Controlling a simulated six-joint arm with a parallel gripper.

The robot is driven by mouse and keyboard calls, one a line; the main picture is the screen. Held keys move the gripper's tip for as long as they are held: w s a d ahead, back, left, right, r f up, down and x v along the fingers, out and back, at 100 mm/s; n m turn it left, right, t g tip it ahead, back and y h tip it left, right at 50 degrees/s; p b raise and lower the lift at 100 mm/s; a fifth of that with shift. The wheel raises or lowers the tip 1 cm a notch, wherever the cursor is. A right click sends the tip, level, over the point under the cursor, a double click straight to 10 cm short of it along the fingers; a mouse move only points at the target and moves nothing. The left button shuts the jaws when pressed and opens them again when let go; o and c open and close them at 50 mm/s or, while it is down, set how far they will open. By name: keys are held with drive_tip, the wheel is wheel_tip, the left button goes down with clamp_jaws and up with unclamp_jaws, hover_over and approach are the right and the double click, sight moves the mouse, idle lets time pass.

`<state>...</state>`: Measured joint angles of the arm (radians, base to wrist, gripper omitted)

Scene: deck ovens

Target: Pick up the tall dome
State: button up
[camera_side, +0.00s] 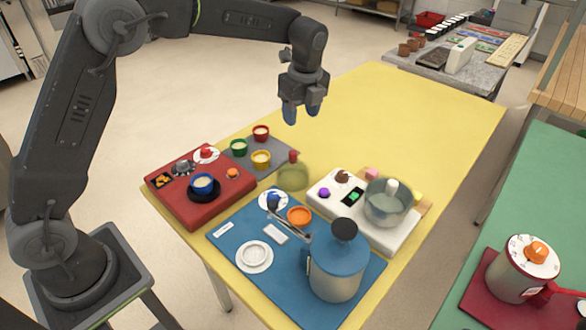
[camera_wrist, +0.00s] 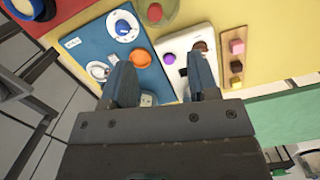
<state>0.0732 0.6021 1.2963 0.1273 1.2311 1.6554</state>
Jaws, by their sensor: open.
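My gripper (camera_side: 301,110) is open and empty, pointing down high above the yellow table; its two fingers also show in the wrist view (camera_wrist: 163,82). Three lidded or dome-like things show, and I cannot tell for sure which is the tall dome. A see-through greenish dome (camera_side: 292,178) with a red knob stands on the yellow top, below my gripper; it also shows at the top of the wrist view (camera_wrist: 165,19). A see-through grey cylinder (camera_side: 386,208) with a white knob stands on a white block. A large blue-topped vessel (camera_side: 336,272) with a black knob stands nearest.
The blue board (camera_side: 222,245) carries an orange disc (camera_side: 299,215), a blue knob and a white ring. A red block (camera_side: 165,198) with a blue cup is at left. Small coloured cups stand on a grey mat (camera_side: 282,150). The yellow table's far part (camera_side: 410,115) is clear.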

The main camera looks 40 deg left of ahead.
sight(293, 151)
drive_tip(key=f, duration=0.5)
drive_tip(key=a+f, duration=0.1)
drive_tip(key=f, duration=0.1)
drive_tip(key=shift+f, duration=0.4)
drive_tip(key=shift+s+a+f, duration=0.1)
drive_tip(key=shift+a+f, duration=0.1)
drive_tip(key=shift+f, duration=0.65)
drive_tip(key=shift+a+f, duration=0.15)
drive_tip(key=shift+f, duration=0.7)
drive_tip(key=shift+s+a+f, duration=0.1)
drive_tip(key=shift+a+f, duration=0.1)
drive_tip(key=shift+f, duration=0.65)
drive_tip(key=shift+c, duration=0.3)
drive_tip(key=c, duration=0.9)
drive_tip(key=shift+o, duration=0.2)
drive_tip(key=shift+r, duration=0.1)
